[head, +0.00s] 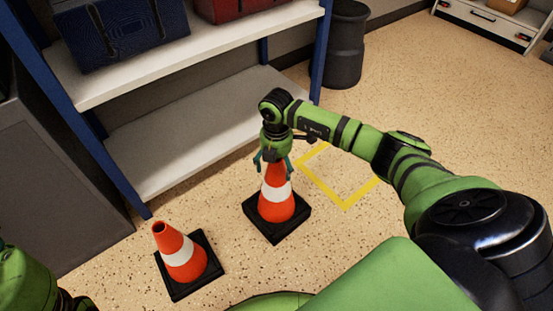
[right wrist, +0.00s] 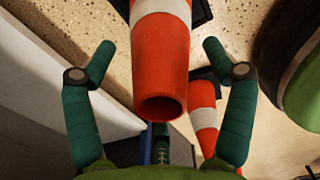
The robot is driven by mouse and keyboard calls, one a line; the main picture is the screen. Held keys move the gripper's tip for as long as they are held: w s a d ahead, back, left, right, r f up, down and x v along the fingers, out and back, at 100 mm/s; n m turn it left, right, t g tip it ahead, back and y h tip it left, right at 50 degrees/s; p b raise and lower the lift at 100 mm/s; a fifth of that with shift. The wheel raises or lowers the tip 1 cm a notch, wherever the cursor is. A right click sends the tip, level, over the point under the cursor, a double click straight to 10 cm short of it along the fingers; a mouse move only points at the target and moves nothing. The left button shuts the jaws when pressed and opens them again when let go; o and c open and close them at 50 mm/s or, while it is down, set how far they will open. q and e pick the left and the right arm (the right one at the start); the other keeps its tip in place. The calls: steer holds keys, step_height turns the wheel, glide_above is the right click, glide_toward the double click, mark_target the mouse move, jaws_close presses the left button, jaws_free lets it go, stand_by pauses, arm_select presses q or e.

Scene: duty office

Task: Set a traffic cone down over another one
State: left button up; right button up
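Two orange cones with white bands and black square bases stand upright on the floor. The right cone (head: 277,207) is under my right gripper (head: 273,168). The left cone (head: 182,258) stands apart from it, nearer the bottom left, its open top clear. In the right wrist view my right gripper (right wrist: 160,52) is open, its green fingers spread on both sides of the near cone (right wrist: 161,60) with gaps. The other cone (right wrist: 203,120) shows behind, to the right. My gripper hides the near cone's tip in the head view. My left gripper is out of view.
A yellow floor square (head: 346,207) lies empty just right of the right cone. A shelf unit (head: 200,130) with blue posts stands behind, a grey cabinet (head: 55,190) at the left. A dark bin (head: 345,45) stands at the back. Floor at the right is clear.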

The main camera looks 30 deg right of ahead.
steer(key=shift+s+f, duration=0.1)
step_height(320, 180, up, 12)
stand_by(0.7)
stand_by(0.6)
